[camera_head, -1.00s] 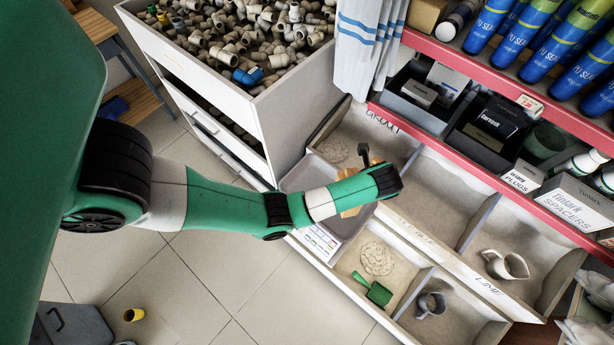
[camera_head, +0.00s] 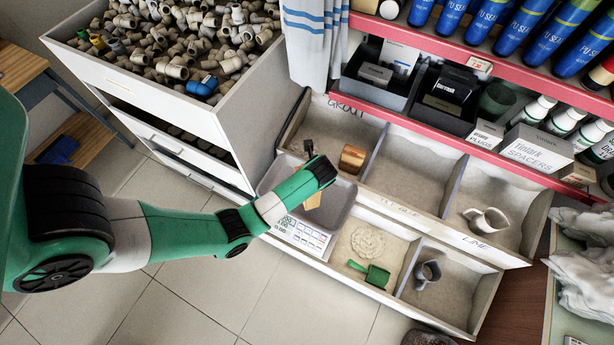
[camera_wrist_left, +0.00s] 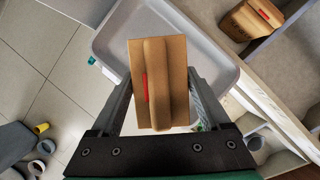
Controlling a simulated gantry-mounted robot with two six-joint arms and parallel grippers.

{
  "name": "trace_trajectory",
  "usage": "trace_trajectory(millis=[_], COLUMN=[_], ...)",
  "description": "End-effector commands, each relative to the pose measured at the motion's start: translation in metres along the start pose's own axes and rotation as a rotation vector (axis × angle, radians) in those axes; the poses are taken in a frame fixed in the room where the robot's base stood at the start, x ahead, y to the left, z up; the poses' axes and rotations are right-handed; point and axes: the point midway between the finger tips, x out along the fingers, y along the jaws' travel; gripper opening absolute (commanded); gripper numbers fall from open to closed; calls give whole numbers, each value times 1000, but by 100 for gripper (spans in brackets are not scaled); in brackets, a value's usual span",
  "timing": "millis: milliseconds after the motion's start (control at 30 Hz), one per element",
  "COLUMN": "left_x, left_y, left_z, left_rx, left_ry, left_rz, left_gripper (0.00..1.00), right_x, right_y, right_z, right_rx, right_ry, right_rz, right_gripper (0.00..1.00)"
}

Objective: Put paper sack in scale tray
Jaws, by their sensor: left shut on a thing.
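My left gripper (camera_wrist_left: 160,90) is shut on a tan paper sack (camera_wrist_left: 172,62), with one finger on each side of it in the left wrist view. The sack has a folded ridge and a red mark. In the head view only a small part of the sack (camera_head: 313,198) shows below my wrist. The grey scale tray (camera_head: 335,216) lies under it. In the left wrist view, the tray (camera_wrist_left: 222,42) shows behind the sack, and the sack appears held above it. I cannot tell the gap. My right gripper is in neither view.
A brown item with a red mark (camera_wrist_left: 250,18) lies in the grout bin beside the tray; it shows in the head view (camera_head: 352,158). Powder bins hold a green scoop (camera_head: 370,274) and grey jugs (camera_head: 486,221). A red-edged shelf (camera_head: 440,122) stands behind. A fittings drawer unit (camera_head: 150,90) stands left.

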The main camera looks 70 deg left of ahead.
Motion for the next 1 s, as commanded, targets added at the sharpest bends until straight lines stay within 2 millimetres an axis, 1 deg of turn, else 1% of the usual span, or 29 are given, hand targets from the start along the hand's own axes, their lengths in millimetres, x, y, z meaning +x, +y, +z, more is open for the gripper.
trace_trajectory(millis=[33,100,200,433,533,600,700,833,1000], left_x=[21,35,47,52,67,81,91,89,90], left_y=[-1,-4,-6,-8,-9,-9,-8,-9,-9], left_z=[0,5,10,13,16,8,3,4,4], left_rx=[-1,-1,1,1,-1,2,2,2,2], left_ry=[2,1,1,1,2,2,2,2,2], left_rz=[4,2,2,0,2,1,2,0,1], left_gripper=[0,0,0,0,0,0,0,0,0], right_x=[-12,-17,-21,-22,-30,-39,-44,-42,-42], right_y=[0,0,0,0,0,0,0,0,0], right_z=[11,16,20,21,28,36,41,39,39], right_rx=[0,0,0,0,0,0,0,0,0], right_ry=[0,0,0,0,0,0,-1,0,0], right_rz=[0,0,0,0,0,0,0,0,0], right_gripper=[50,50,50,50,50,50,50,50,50])
